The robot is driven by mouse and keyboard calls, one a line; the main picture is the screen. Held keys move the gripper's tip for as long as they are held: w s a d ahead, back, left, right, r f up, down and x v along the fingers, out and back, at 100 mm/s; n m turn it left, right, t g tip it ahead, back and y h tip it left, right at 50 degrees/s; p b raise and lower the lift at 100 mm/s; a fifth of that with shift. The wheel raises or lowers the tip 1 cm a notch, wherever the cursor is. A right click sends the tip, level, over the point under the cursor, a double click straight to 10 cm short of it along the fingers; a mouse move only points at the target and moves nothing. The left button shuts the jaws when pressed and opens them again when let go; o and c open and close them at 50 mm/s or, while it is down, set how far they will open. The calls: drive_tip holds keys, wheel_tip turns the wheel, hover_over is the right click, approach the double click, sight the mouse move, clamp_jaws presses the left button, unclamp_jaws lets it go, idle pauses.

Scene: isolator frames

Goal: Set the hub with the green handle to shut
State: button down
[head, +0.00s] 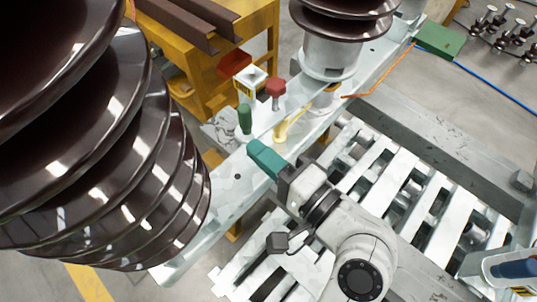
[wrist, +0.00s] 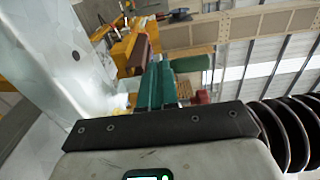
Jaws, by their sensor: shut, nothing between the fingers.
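The green handle (head: 245,118) stands upright on its hub at the white beam in the head view. In the wrist view, the green handle (wrist: 190,63) shows beyond my fingers, pointing to the right. My gripper (head: 257,149) has teal fingers and is shut and empty. It is just below the green handle in the head view, over the beam, and looks apart from it. In the wrist view, my gripper (wrist: 158,72) shows its fingers together. The hub under the handle is small and partly hidden, so I cannot read its setting.
A red handle (head: 275,88) stands right of the green one, and also shows in the wrist view (wrist: 200,97). A yellow part (head: 292,123) is on the beam (head: 225,198). Large brown ribbed insulators (head: 130,150) crowd the left. A yellow workbench (head: 262,45) stands behind.

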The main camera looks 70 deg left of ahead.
drive_tip(key=s+a+t+p, duration=0.1)
drive_tip(key=s+a+p, duration=0.1)
drive_tip(key=a, duration=0.7)
drive_tip(key=s+a+m+t+y+p, duration=0.1)
drive_tip(key=s+a+p, duration=0.1)
drive_tip(key=a, duration=0.7)
drive_tip(key=shift+s+m, duration=0.3)
drive_tip(key=shift+s, duration=0.45)
drive_tip(key=shift+w, duration=0.1)
